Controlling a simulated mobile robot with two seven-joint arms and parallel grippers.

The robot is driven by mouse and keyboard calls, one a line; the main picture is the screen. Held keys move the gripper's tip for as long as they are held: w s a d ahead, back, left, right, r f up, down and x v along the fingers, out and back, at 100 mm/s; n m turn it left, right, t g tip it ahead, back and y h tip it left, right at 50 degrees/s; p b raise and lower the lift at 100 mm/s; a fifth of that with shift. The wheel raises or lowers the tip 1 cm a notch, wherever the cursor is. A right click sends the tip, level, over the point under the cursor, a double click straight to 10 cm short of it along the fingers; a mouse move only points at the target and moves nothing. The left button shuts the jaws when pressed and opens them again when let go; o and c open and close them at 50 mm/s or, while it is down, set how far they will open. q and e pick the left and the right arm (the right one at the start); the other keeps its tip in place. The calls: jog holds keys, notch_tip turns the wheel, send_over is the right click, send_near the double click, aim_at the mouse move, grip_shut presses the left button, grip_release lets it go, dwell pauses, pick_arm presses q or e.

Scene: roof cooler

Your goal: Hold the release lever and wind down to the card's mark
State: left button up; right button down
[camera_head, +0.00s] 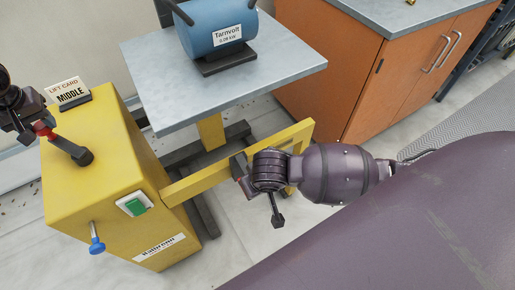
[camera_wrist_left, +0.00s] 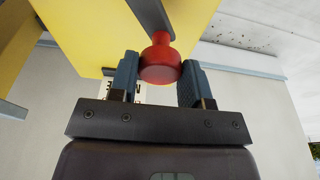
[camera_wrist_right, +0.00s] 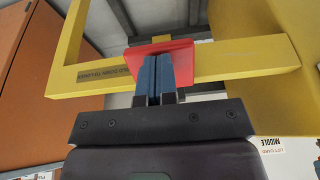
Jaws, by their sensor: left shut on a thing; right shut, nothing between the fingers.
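A yellow lift (camera_head: 105,170) stands at the left, with a card reading LIFT CARD MIDDLE (camera_head: 68,93) on top. A dark arm with a red knob (camera_head: 44,131) is on its top. My left gripper (camera_wrist_left: 160,75) is shut on that red knob (camera_wrist_left: 160,62). My right gripper (camera_wrist_right: 162,75) is shut and empty at a red plate (camera_wrist_right: 180,52) beside the yellow bar (camera_wrist_right: 235,62); whether it touches the plate is unclear. The lift's grey platform (camera_head: 160,105) carries a blue drum (camera_head: 218,28) labelled Tarnvolt.
A blue knob (camera_head: 97,246) on a thin rod and a green switch (camera_head: 134,204) are on the lift's side. An orange cabinet (camera_head: 350,70) with a grey top stands behind the platform at the right. Pale floor lies below the bar.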

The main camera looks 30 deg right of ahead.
pick_arm(q)
jog(key=shift+w+d, duration=0.1)
jog(key=shift+d, duration=0.1)
jog(key=shift+w+d, duration=0.4)
jog(key=shift+d, duration=0.6)
jog(key=shift+w+d, duration=0.25)
jog(key=shift+d, duration=0.75)
jog(key=shift+d+f, duration=0.1)
jog(key=shift+d, duration=0.85)
